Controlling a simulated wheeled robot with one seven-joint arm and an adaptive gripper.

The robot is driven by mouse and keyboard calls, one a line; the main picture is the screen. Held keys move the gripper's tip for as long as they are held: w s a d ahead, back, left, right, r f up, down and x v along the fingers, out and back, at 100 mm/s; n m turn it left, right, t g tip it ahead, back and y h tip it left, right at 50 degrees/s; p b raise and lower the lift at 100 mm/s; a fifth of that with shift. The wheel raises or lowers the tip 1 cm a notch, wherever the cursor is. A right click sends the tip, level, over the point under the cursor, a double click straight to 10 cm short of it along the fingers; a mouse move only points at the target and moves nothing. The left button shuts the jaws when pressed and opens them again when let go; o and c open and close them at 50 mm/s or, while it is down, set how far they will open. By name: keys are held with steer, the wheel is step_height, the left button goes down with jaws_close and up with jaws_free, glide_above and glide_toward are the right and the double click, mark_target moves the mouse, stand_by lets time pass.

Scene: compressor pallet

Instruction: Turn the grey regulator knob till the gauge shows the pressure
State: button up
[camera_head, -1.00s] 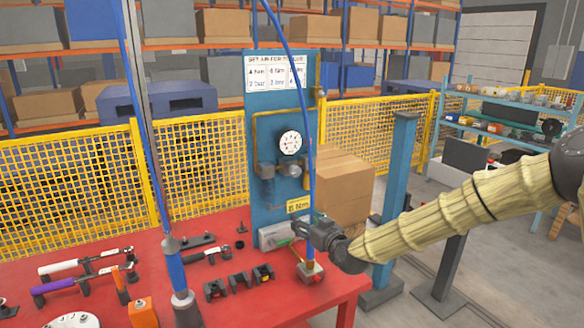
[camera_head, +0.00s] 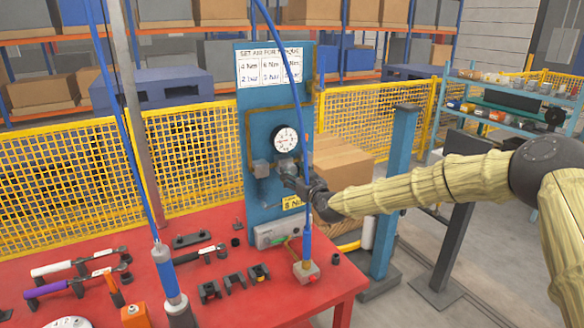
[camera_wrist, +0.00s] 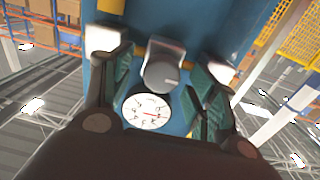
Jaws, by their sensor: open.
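The grey regulator knob (camera_wrist: 163,68) sits between the spread fingers of my gripper (camera_wrist: 160,58) in the wrist view, with gaps on both sides. In the head view, my gripper (camera_head: 289,179) is at the knob on the blue panel (camera_head: 257,118) and partly hides it. The round white gauge (camera_head: 286,140) is just above the knob; it also shows in the wrist view (camera_wrist: 146,112), with a red needle and dark marks. The exact reading is too small to tell. A white chart (camera_head: 269,66) tops the panel. A yellow tag (camera_head: 292,203) is partly covered.
A blue hose (camera_head: 303,130) hangs in front of the panel, close to my gripper. The red table (camera_head: 225,312) carries wrenches, black sockets and a hanging tool (camera_head: 168,280). A blue post (camera_head: 392,190) and cardboard boxes (camera_head: 343,165) stand to the right.

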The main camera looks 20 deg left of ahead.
steer(key=shift+w+a+r, duration=0.3)
steer(key=shift+a+r, duration=0.05)
steer(key=shift+a, duration=0.35)
steer(key=shift+w+a+f+p, duration=0.2)
steer(key=shift+w+f+p, duration=0.1)
steer(key=shift+w, duration=0.3)
steer(key=shift+s+r, duration=0.15)
steer(key=shift+s, duration=0.05)
steer(key=shift+w, duration=0.1)
steer(key=c, duration=1)
